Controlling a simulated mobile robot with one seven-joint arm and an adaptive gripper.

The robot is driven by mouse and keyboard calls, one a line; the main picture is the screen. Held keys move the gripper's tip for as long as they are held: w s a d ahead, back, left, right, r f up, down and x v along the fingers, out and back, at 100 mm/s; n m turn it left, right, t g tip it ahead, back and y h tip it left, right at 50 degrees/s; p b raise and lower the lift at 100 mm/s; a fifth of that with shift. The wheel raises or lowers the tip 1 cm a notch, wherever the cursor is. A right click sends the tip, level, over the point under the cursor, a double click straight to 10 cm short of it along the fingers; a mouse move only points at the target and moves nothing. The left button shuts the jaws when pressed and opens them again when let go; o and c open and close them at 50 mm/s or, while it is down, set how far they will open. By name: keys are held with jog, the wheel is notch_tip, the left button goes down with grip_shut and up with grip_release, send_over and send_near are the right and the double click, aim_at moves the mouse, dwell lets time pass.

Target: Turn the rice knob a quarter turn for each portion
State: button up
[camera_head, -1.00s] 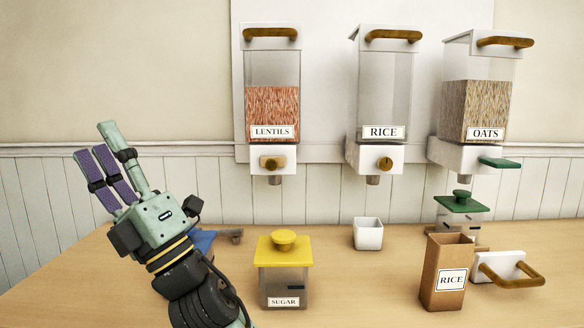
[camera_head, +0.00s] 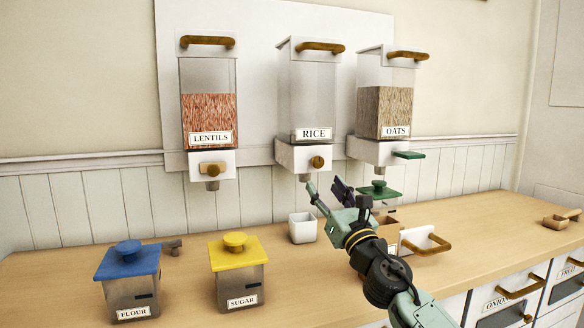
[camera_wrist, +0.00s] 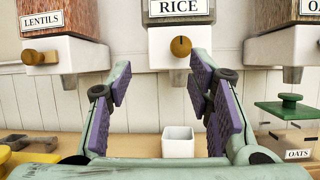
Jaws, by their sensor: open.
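The rice dispenser (camera_head: 309,95) hangs in the middle of the wall panel; its clear body looks empty in the head view. Its round brown rice knob (camera_head: 317,162) sits on the white base, and shows in the wrist view (camera_wrist: 181,46) with an upright grip mark. A white square cup (camera_head: 302,229) stands on the counter roughly below the spout; it shows in the wrist view too (camera_wrist: 178,142). My gripper (camera_head: 327,190) is open and empty, in front of and below the knob, apart from it. In the wrist view the knob lies between the spread fingers, nearer the right one.
The lentils dispenser (camera_head: 209,105) is left, the oats dispenser (camera_head: 386,102) right with a green lever. A blue-lidded flour jar (camera_head: 129,285) and yellow-lidded sugar jar (camera_head: 237,275) stand front left. A green-lidded jar (camera_head: 378,191) and a white piece with a wooden handle (camera_head: 425,243) are right.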

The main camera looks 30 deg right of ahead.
aim_at(319, 163)
jog(key=shift+h, duration=0.5)
jog(key=w+d+r+p, duration=0.1)
jog(key=w, duration=0.1)
jog(key=w+d+r+p, duration=0.1)
jog(key=w+d, duration=0.1)
jog(key=w+d+r+p, duration=0.1)
jog(key=w, duration=0.2)
jog(key=shift+d+r+p, duration=0.1)
jog(key=shift+d+p, duration=0.1)
jog(key=shift+p, duration=0.1)
jog(key=shift+w+d+r, duration=0.1)
jog(key=shift+w+r, duration=0.05)
jog(key=shift+w, duration=0.45)
jog(key=shift+c, duration=0.3)
jog(key=shift+g, duration=0.3)
grip_shut()
